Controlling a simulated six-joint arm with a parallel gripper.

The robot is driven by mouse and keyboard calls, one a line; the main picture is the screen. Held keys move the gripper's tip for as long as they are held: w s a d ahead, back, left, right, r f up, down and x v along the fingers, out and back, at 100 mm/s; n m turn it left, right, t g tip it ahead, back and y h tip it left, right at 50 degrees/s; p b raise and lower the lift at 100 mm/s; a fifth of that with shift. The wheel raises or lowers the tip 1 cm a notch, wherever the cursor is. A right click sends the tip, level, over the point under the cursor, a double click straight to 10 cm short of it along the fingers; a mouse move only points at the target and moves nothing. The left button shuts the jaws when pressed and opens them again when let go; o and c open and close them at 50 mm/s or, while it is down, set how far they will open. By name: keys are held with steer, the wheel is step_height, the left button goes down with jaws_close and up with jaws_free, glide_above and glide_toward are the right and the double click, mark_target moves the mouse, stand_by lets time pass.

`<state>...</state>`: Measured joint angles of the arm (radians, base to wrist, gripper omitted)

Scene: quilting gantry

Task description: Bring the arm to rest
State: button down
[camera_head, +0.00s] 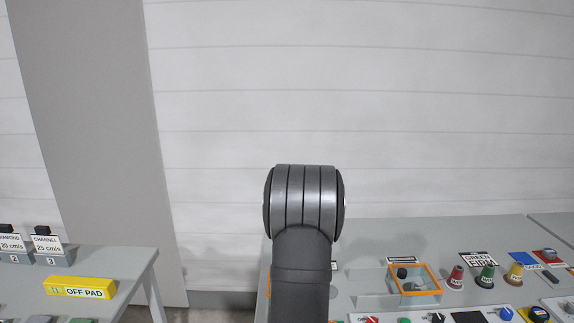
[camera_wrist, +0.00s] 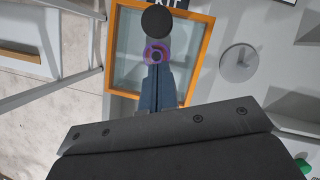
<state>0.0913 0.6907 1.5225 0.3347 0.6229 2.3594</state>
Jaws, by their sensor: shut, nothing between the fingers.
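My gripper (camera_wrist: 158,88) shows in the wrist view with its two dark fingers together and nothing between them. The fingertips overlap the inside of an orange-framed box (camera_wrist: 203,45) in that view; how far above it they are I cannot tell. A purple ring (camera_wrist: 157,51) and a black round object (camera_wrist: 157,21) appear just beyond the fingertips, and I cannot tell whether the fingers touch the ring. In the head view my arm stands up in the middle, its rounded joint on top, and the gripper is hidden.
In the head view an orange-framed box (camera_head: 438,279) sits on the right grey table (camera_head: 385,240). Red, green and yellow spools (camera_head: 487,275) stand right of it. A yellow OFF PAD block (camera_head: 80,288) lies on the left table. A round grey disc (camera_wrist: 239,63) is beside the box.

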steer(key=s+d, duration=0.2)
steer(key=s, duration=1)
steer(key=s+d+r+n, duration=0.1)
steer(key=s+r, duration=0.2)
steer(key=r, duration=0.6)
steer(key=shift+s+r, duration=0.15)
steer(key=shift+r, duration=0.1)
steer(key=shift+n, duration=0.3)
steer(key=c, duration=2.2)
jaws_free()
